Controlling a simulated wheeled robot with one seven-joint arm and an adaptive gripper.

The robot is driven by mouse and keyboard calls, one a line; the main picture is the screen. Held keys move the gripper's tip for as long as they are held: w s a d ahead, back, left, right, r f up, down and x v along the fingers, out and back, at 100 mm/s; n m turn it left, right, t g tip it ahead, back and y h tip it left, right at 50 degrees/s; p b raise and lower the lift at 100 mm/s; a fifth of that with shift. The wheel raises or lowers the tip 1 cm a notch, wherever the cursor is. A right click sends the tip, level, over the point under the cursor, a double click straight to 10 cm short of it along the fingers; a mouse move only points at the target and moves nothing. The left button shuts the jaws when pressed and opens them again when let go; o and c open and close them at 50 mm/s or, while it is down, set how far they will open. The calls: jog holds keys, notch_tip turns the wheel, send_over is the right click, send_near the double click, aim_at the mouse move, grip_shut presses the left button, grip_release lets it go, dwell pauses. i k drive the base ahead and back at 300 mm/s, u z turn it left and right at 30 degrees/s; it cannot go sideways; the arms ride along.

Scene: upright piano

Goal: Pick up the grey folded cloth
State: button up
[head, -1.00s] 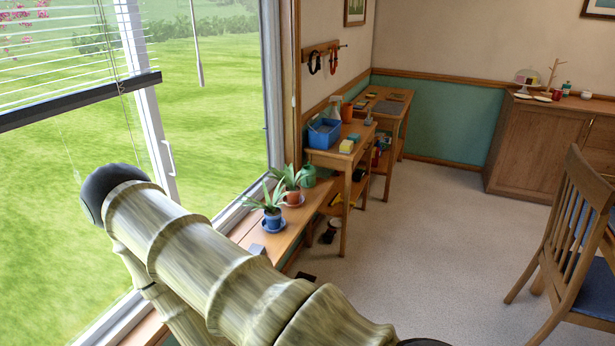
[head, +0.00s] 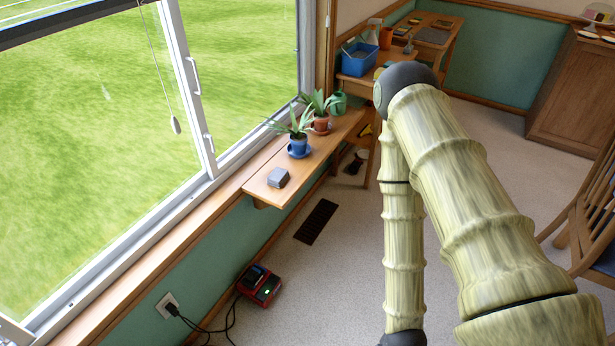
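A small grey block-like thing (head: 278,178), which looks like the grey folded cloth, lies near the front end of the wooden window shelf (head: 262,190). It is small in the head view, so its folds cannot be made out. My arm stands to the right of the shelf, with its elbow raised and a link running down to the bottom edge of the picture. My gripper is out of the picture, so its state is hidden.
A potted plant in a blue pot (head: 298,146), one in a terracotta pot (head: 322,122) and a green watering can (head: 338,102) stand farther along the shelf. A red charger (head: 260,286) and cables lie on the floor below. A chair (head: 590,220) stands at right.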

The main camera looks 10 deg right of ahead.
aim_at(277, 178)
jog(key=z, duration=1.75)
jog(key=i, duration=1.2)
jog(key=u, duration=2.05)
